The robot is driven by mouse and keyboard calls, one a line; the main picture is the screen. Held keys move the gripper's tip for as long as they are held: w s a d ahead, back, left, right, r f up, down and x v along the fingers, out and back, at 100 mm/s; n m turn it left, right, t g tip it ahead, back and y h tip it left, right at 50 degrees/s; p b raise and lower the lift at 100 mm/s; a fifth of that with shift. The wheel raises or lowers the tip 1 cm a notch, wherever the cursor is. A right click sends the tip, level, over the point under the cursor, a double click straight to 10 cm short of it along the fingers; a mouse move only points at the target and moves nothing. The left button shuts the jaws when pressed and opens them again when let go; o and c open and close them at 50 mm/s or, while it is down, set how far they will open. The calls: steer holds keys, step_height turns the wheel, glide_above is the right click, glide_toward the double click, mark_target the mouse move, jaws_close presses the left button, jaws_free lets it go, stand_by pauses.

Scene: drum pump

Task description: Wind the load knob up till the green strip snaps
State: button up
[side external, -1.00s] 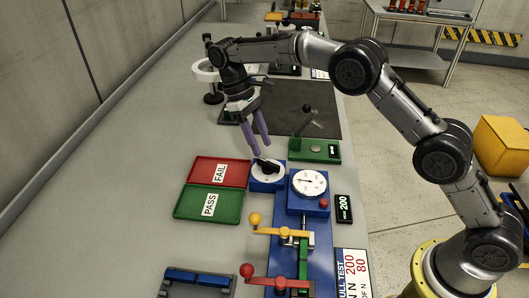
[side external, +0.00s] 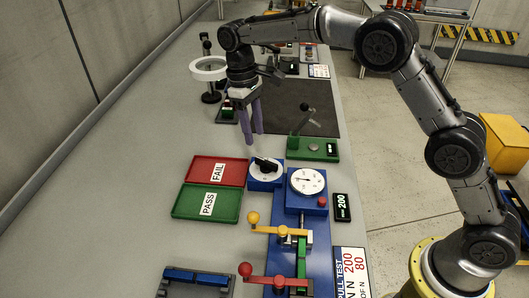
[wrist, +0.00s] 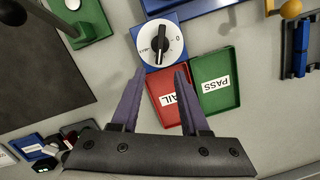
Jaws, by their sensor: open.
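The load knob (side external: 266,168) is a black bar handle on a white dial, set on a blue block beside the gauge. It also shows in the wrist view (wrist: 161,43), its bar roughly upright there, with a 0 mark to its right. The green strip (side external: 302,258) spans between the yellow-handled clamp (side external: 283,231) and the red-handled clamp (side external: 278,281), and looks whole. My gripper (side external: 254,138) is open and empty, pointing down, above and behind the knob, clear of it. Its fingertips (wrist: 161,71) show below the dial in the wrist view.
A white gauge (side external: 307,181) and a black display reading 200 (side external: 342,207) stand right of the knob. The red FAIL tray (side external: 234,181) and green PASS tray (side external: 224,217) lie left. A green lever unit (side external: 313,149) stands behind. Open bench lies left of the trays.

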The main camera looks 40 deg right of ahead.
steer(key=t, duration=0.2)
glide_toward(266, 161)
steer(key=shift+y, duration=0.3)
steer(key=f, duration=0.8)
steer(key=shift+w+d+f, duration=0.15)
steer(key=shift+d+f, duration=0.15)
steer(key=shift+f, duration=0.05)
jaws_close()
